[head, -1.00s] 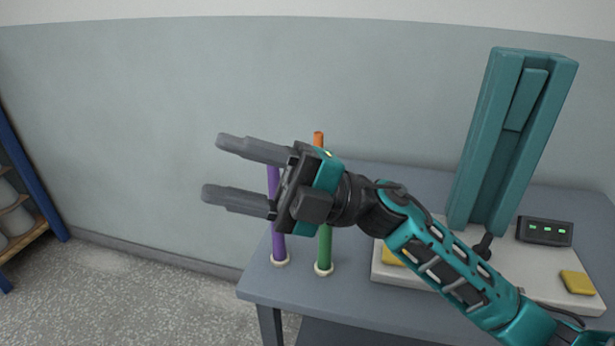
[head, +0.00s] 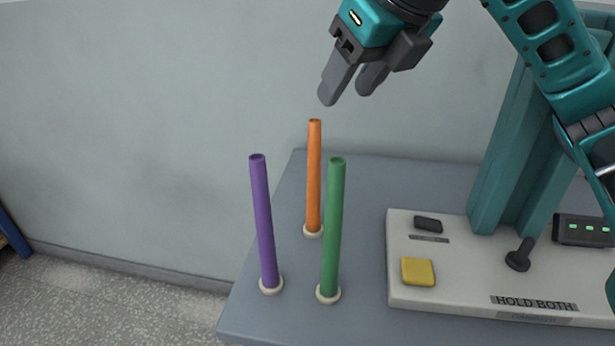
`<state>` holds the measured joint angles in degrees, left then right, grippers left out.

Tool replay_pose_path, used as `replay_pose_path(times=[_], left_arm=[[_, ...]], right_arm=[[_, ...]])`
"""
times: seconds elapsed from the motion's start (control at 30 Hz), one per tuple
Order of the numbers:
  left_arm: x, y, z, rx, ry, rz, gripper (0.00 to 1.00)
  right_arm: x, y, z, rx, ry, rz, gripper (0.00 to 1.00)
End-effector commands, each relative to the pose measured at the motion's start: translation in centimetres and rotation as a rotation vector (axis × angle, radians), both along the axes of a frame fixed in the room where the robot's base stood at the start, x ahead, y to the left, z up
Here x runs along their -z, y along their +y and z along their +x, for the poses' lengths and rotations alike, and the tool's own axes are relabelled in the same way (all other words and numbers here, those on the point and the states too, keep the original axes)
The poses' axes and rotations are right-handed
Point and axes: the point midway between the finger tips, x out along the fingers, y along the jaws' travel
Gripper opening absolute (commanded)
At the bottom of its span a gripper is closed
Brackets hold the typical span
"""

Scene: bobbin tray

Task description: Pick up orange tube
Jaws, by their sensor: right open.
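The orange tube (head: 314,178) stands upright in a pale ring base on the grey table, behind a purple tube (head: 263,222) and a green tube (head: 333,228). My right gripper (head: 345,88) is open and empty, pointing down. In the picture it is above and slightly right of the orange tube's top, with a gap between them. The orange tube shows almost whole; the green tube stands close in front on its right. My left gripper is not in view.
The grey table (head: 400,178) holds a pale control box (head: 455,253) on the right, with a yellow button (head: 418,271), a black lever (head: 519,257) and a tall teal column (head: 510,160). The table's left edge is near the purple tube.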

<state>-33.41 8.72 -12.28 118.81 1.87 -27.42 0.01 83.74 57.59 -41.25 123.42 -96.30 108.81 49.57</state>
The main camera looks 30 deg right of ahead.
Motion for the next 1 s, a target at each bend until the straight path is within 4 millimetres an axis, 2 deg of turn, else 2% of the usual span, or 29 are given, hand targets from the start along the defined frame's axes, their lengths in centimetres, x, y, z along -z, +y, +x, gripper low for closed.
replay_pose_path(times=[0.4, 0.63, 0.83, 1.0], left_arm=[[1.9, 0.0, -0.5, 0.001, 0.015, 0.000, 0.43], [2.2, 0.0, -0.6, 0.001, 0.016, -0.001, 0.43], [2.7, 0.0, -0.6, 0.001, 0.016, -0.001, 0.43], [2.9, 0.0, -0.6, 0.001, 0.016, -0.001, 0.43]], right_arm=[[5.5, 0.4, 3.5, 0.008, -0.001, -0.005, 0.52], [6.9, 0.6, 4.5, 0.005, -0.002, -0.005, 0.52], [9.3, 1.1, 6.3, 0.006, 0.001, -0.004, 0.52], [10.4, 1.2, 7.1, 0.004, -0.001, -0.003, 0.52]])
